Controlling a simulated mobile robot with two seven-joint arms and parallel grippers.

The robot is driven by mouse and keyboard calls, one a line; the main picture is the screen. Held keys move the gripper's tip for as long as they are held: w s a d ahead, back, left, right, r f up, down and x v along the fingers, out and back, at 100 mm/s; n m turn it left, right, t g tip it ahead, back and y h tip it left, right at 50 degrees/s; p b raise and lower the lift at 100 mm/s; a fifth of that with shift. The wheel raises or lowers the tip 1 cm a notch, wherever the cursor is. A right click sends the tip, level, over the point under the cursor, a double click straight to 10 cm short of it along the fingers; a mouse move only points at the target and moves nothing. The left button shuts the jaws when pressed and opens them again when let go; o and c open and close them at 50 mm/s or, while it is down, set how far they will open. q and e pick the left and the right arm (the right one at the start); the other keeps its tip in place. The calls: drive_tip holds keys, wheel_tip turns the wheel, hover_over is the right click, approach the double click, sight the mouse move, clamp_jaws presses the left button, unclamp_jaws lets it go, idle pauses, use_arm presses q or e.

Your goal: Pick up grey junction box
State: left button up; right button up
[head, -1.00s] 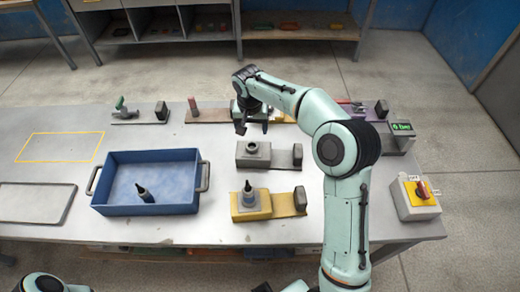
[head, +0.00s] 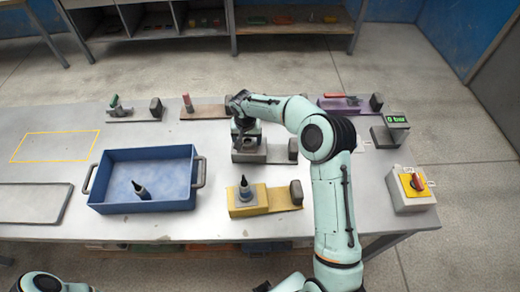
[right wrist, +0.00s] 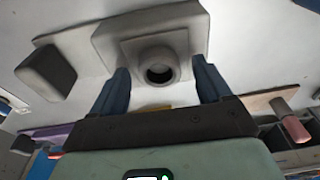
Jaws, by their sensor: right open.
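The grey junction box (head: 250,156) stands on the table at the left end of a grey base that also carries a dark block at its right end. It also shows in the right wrist view (right wrist: 112,40), with a round collar around a dark hole on its face. My right gripper (head: 243,137) is over the box in the head view and hides part of it. In the right wrist view its two blue fingers are apart, one on each side of the collar, with nothing held. I cannot tell whether they touch the box. My left gripper is not in view.
A yellow base (head: 276,199) with a dark cone stands just in front. A blue tray (head: 170,200) with another dark cone is to the left. A switch box (head: 411,190) stands at the right edge. More stations line the table's back. The table's left part is largely clear.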

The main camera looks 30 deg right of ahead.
clamp_jaws()
drive_tip(key=shift+r, duration=0.1)
